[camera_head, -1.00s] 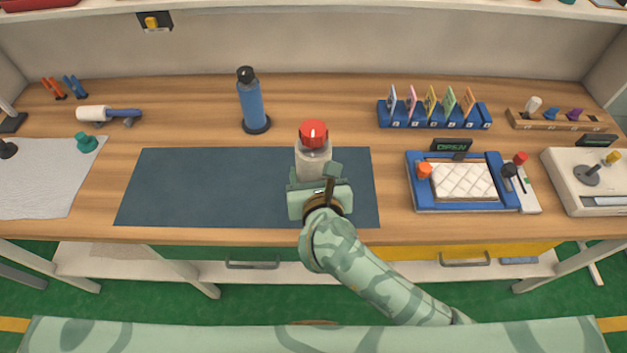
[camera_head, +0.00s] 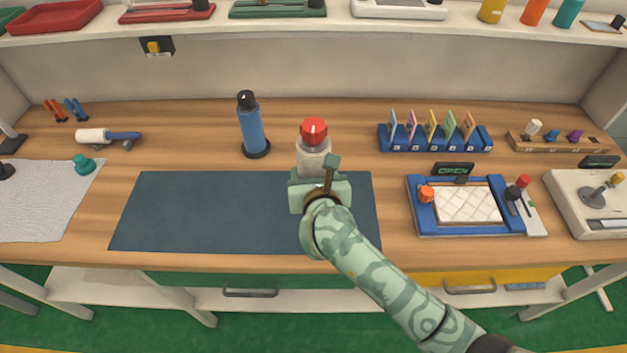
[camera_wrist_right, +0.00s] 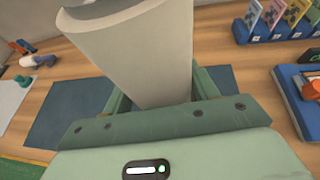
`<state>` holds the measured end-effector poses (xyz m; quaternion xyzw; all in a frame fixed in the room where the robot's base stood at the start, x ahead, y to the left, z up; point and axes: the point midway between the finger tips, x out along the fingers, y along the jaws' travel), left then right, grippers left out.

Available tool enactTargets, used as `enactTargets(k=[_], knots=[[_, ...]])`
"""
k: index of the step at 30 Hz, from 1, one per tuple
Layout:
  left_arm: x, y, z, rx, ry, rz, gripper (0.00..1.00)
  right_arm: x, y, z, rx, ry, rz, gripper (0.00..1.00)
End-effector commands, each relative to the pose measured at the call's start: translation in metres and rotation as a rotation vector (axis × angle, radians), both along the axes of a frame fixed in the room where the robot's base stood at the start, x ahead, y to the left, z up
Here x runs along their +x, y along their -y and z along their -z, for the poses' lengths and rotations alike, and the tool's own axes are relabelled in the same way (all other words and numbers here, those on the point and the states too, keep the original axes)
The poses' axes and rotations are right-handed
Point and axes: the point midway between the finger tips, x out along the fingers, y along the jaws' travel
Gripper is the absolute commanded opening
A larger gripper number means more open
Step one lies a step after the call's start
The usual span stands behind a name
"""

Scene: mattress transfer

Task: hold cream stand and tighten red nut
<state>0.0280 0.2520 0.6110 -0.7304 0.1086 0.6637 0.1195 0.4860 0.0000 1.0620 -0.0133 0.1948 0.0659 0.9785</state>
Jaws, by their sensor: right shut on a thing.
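The cream stand (camera_head: 314,160) is upright near the right end of the dark blue mat (camera_head: 200,212), with the red nut (camera_head: 313,132) on its top. My right gripper (camera_head: 318,180) is shut around the stand's lower part. In the right wrist view the stand (camera_wrist_right: 140,50) rises large between the fingers of my right gripper (camera_wrist_right: 150,100). The stand's foot is hidden by the gripper, so I cannot tell whether it touches the mat. How far the nut is screwed down cannot be told. My left gripper is not in view.
A blue bottle (camera_head: 251,130) stands behind the mat. A blue card rack (camera_head: 435,140) and a blue tray (camera_head: 425,222) with a white quilted pad (camera_head: 467,204) are at the right. A grey cloth (camera_head: 40,205) lies left. The mat's left part is clear.

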Motion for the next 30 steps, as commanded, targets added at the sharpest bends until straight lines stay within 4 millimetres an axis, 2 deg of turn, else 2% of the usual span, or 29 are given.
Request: enactTargets(k=[15, 30], knots=[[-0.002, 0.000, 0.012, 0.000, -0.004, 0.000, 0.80, 0.032, 0.000, -0.002, 0.001, 0.006, -0.001, 0.04], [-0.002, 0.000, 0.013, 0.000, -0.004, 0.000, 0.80, 0.035, -0.001, -0.002, 0.002, 0.006, -0.002, 0.04]])
